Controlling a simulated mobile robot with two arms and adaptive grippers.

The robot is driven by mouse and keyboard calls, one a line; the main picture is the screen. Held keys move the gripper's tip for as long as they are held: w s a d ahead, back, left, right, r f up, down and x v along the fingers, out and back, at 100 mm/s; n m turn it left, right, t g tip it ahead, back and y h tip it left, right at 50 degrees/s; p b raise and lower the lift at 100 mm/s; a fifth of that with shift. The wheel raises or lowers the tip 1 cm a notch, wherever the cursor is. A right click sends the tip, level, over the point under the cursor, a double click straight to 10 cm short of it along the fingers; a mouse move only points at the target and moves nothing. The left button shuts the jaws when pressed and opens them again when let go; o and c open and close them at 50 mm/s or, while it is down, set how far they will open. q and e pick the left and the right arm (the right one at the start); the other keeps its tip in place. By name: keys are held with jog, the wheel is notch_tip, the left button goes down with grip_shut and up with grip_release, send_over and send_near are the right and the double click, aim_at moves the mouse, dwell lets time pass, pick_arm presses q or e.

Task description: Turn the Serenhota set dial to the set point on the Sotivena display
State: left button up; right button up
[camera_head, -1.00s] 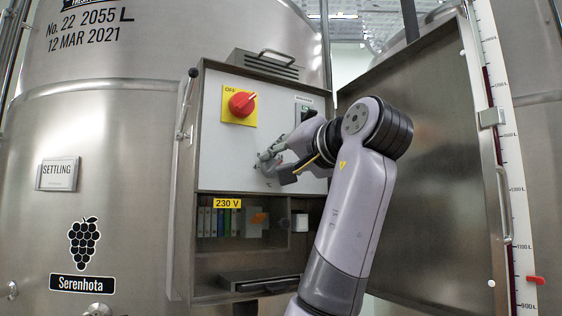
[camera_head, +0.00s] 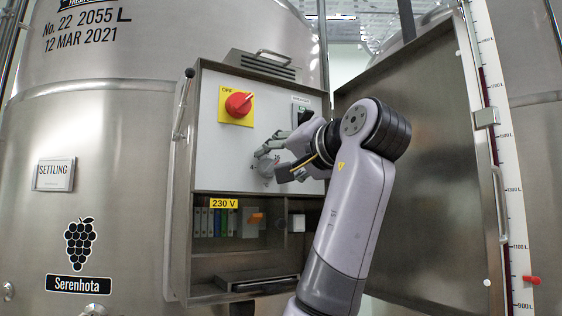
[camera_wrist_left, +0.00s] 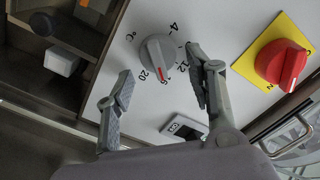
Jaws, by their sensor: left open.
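The set dial is a grey round knob (camera_wrist_left: 158,56) with a red pointer on a white panel. In the head view the dial (camera_head: 266,168) is partly hidden by my left gripper (camera_head: 268,165). In the wrist view the gripper (camera_wrist_left: 160,82) is open, its fingers on either side of the dial's near edge; contact cannot be told. My right gripper is not in view.
A red rotary switch on a yellow plate (camera_head: 238,105) sits up and left of the dial. The cabinet door (camera_head: 420,150) stands open on the right. A Serenhota label (camera_head: 79,284) is on the vat at left.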

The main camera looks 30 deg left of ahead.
pick_arm(q)
jog(key=shift+s, duration=0.1)
jog(key=v, duration=1.2)
dwell(0.4)
